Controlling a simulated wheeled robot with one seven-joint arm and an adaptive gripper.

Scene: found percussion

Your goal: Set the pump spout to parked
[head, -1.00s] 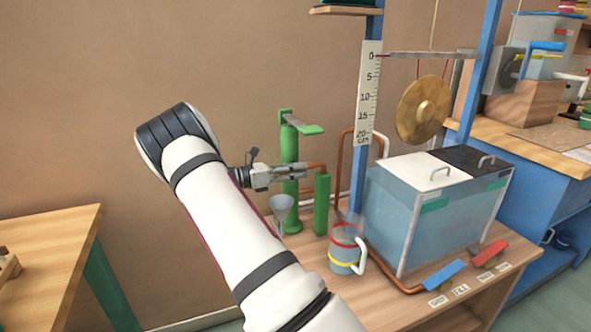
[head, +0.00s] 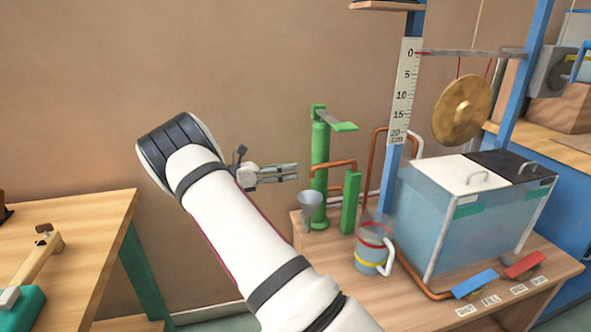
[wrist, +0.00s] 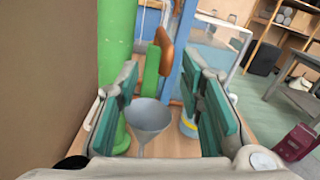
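The green pump (head: 320,160) stands upright on the right-hand bench, with a flat green lever on top. Its copper spout (head: 335,163) reaches right from the pump body to the top of a short green post (head: 350,200). The wrist view shows the copper spout (wrist: 165,48) end-on, ahead between my fingers. My gripper (head: 297,172) is left of the pump, open and empty, apart from the spout. In the wrist view my gripper (wrist: 162,65) has its green-padded fingers spread wide. Where the spout joins the pump is hidden in the wrist view.
A grey funnel (head: 309,207) sits low beside the pump. A clear jug (head: 372,245) with red and yellow bands stands right of the post. A water tank (head: 470,215), a gong (head: 462,108) and a scale (head: 404,90) are farther right. Another table (head: 80,235) is at left.

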